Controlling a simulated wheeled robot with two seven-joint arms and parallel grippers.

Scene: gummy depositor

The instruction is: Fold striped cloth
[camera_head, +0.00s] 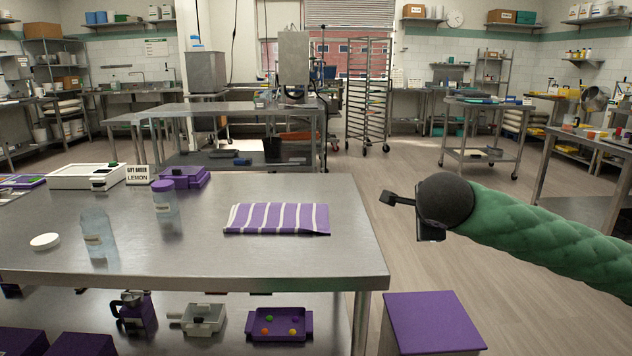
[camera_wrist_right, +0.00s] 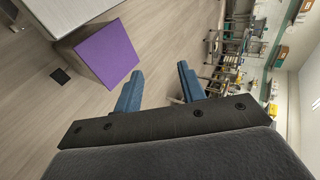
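The striped cloth (camera_head: 277,218), purple with white stripes, lies flat on the steel table (camera_head: 330,258) near its right end in the head view. Its front right corner looks slightly raised. My right arm, in a green quilted sleeve, comes in from the right. Its gripper (camera_head: 390,199) is in the air beyond the table's right edge, apart from the cloth. In the right wrist view the right gripper's two blue fingers (camera_wrist_right: 157,90) are spread with nothing between them. The cloth is not visible there. My left gripper is not in view.
A clear bottle (camera_head: 97,233), a purple-lidded jar (camera_head: 164,198) and a white lid (camera_head: 44,241) stand left of the cloth. A purple-topped box (camera_head: 433,322) stands right of the table. Tabletop before the cloth is clear.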

